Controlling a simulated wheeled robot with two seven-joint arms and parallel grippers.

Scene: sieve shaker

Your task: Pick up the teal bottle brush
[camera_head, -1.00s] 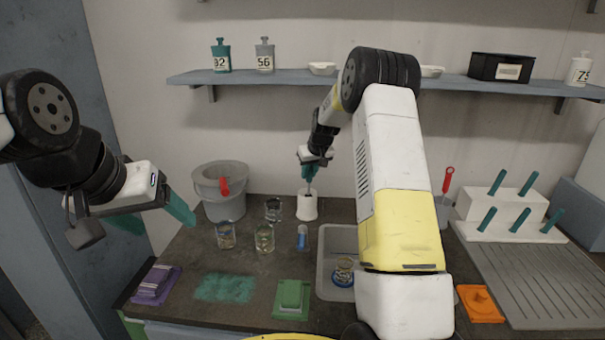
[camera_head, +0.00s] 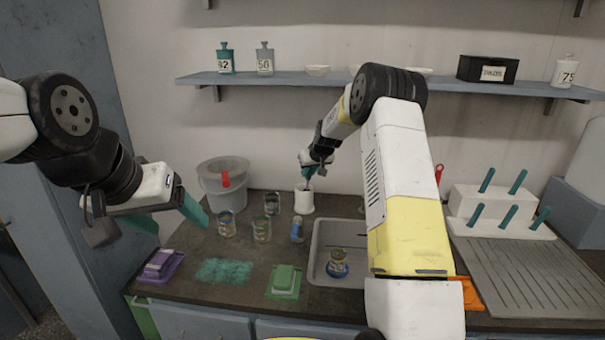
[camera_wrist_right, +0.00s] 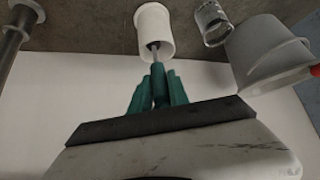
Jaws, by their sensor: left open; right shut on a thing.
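The teal bottle brush (camera_wrist_right: 159,82) shows in the right wrist view as a teal handle with a thin metal shaft running into the mouth of a white holder (camera_wrist_right: 153,29). My right gripper (camera_wrist_right: 158,88) is shut on the handle, with one teal finger on each side. The brush head is hidden inside the holder. In the head view my right gripper (camera_head: 309,172) is just above the white holder (camera_head: 304,203), which stands at the back of the counter. My left gripper (camera_head: 172,217) is open and empty, above the counter's left end.
A grey bucket (camera_head: 222,188) and several glass beakers (camera_head: 262,230) stand left of the holder. A sink (camera_head: 322,262) is in front and to the right. A shelf (camera_head: 300,82) runs along the wall above. A peg rack (camera_head: 500,212) stands on the right.

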